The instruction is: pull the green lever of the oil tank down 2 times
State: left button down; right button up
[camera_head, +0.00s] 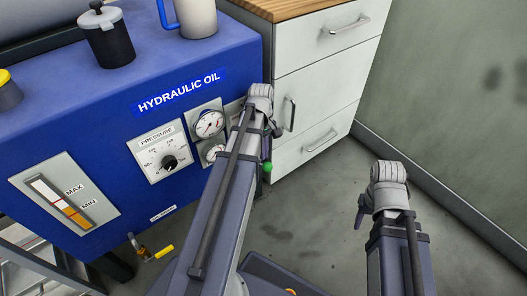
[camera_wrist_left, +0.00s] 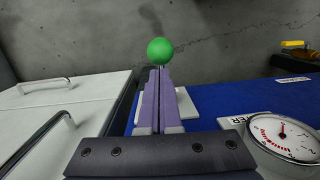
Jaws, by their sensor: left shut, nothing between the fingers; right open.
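The oil tank (camera_head: 105,158) is a large blue box labelled HYDRAULIC OIL on the left of the head view. The lever's green ball knob (camera_head: 267,167) shows beside my left arm near the tank's right end; its rod is mostly hidden. In the left wrist view the green knob (camera_wrist_left: 160,51) sits just past the tips of my left gripper (camera_wrist_left: 160,85), whose purple fingers are shut with nothing between them. I cannot tell whether they touch the lever. My right gripper (camera_head: 361,211) is open and empty, mostly hidden behind its wrist, over the floor, away from the tank.
A white drawer cabinet (camera_head: 318,82) with bar handles stands right of the tank. Pressure gauges (camera_head: 208,124) and a dial panel (camera_head: 160,152) are on the tank's front. A black pot (camera_head: 108,40) and a pale jug (camera_head: 196,18) stand on top. Floor on the right is clear.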

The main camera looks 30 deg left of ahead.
pick_arm(q)
jog(key=shift+d, duration=0.1)
dwell(0.3)
jog(key=shift+s+d+f+y, duration=0.1)
jog(key=shift+d+f+y, duration=0.05)
jog(key=shift+y, duration=0.15)
jog(key=shift+d+f, duration=0.1)
jog(key=shift+d, duration=0.05)
